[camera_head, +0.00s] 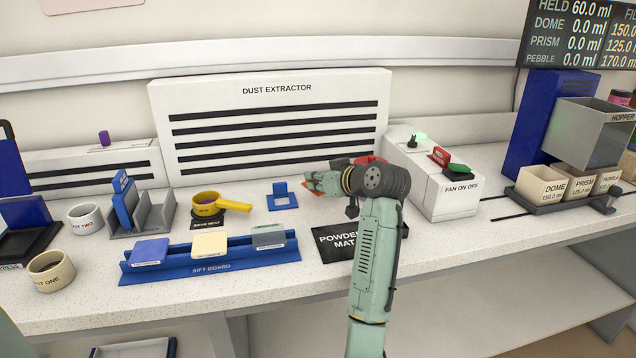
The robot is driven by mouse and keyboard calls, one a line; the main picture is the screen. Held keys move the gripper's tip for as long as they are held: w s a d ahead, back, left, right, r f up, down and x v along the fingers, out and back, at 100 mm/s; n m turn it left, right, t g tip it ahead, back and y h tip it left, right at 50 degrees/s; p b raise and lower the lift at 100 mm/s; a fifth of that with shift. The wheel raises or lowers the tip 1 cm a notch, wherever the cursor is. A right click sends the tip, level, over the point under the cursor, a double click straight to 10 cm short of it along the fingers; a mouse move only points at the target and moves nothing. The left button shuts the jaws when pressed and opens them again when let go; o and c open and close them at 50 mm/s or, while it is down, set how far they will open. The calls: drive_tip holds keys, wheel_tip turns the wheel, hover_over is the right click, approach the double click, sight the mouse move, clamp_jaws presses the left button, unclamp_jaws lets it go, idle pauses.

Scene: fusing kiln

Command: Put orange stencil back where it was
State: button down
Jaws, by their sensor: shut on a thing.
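My gripper (312,181) is above the bench, just right of a small blue stand and behind the powder mat (333,243). It is shut on the orange stencil (313,191), of which only a small orange edge shows under the fingers. The rest of the stencil is hidden by my gripper and wrist. A grey slotted rack (155,217) stands at the left with a blue plate (124,203) upright in its left part. The right part of the rack looks empty.
The small blue stand (281,197) is near my gripper. A yellow sieve (207,204) sits on its rest between rack and stand. The blue sift board (215,268) with several coloured lids lies in front. The dust extractor (270,125) stands behind; the fan box (440,185) is right.

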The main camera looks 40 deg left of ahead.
drive_tip(key=shift+w+a, duration=0.3)
drive_tip(key=shift+w, duration=0.25)
drive_tip(key=shift+w+a+f+p, duration=0.1)
drive_tip(key=shift+w+f+p, duration=0.15)
drive_tip(key=shift+p, duration=0.2)
wheel_tip(320, 180, down, 2)
drive_tip(key=shift+s+f+p, duration=0.1)
drive_tip(key=shift+f+p, duration=0.15)
drive_tip(key=shift+p, duration=0.4)
drive_tip(key=shift+f, duration=0.35)
drive_tip(key=shift+f, duration=0.1)
drive_tip(key=shift+f, duration=0.15)
drive_tip(key=c, duration=1.7)
unclamp_jaws()
